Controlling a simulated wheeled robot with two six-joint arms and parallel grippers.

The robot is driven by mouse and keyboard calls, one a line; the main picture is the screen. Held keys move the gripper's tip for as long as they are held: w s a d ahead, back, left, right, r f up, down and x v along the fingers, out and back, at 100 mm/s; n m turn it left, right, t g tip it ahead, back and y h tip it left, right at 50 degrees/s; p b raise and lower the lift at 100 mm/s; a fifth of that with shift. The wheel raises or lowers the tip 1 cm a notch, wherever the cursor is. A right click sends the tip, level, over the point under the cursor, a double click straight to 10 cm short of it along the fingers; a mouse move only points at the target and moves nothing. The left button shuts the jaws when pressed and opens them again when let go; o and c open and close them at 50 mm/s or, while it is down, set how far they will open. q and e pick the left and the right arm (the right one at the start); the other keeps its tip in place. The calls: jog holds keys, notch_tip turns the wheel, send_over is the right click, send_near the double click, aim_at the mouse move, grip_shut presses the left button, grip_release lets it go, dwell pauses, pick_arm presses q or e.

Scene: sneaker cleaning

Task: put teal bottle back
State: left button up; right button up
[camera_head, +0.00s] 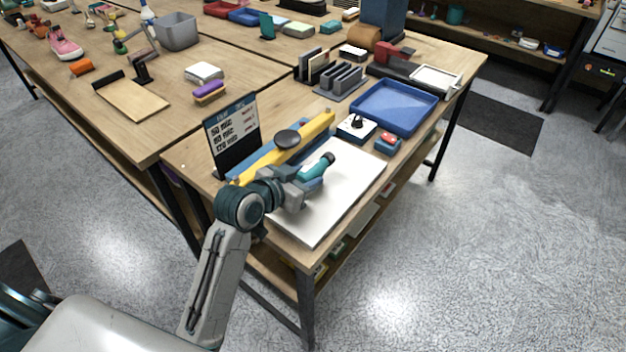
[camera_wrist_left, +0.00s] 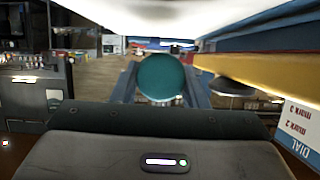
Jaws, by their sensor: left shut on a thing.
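The teal bottle (camera_head: 315,167) lies on its side, with a dark end pointing to the upper right in the head view. My left gripper (camera_head: 308,182) is shut on it, over the white mat (camera_head: 346,190) on the near table. In the left wrist view the round teal end of the bottle (camera_wrist_left: 162,76) sits between the two fingers. Whether the bottle touches the mat cannot be told. My right gripper is not in view.
A yellow bar (camera_head: 310,138) with a dark round knob and a printed sign (camera_head: 233,128) stand close beside my left gripper. A black-and-white device (camera_head: 356,127), a small red-topped blue box (camera_head: 388,141) and a blue tray (camera_head: 395,106) lie beyond the mat.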

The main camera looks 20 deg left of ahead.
pick_arm(q)
jog(key=shift+w+d, duration=0.35)
jog(key=shift+w, duration=0.2)
jog(key=shift+w+d, duration=0.3)
jog(key=shift+w, duration=0.2)
jog(key=shift+w+f, duration=0.1)
jog(key=shift+f, duration=0.15)
jog(key=shift+f+p, duration=0.4)
jog(key=shift+f, duration=1.2)
jog(key=shift+f, duration=0.1)
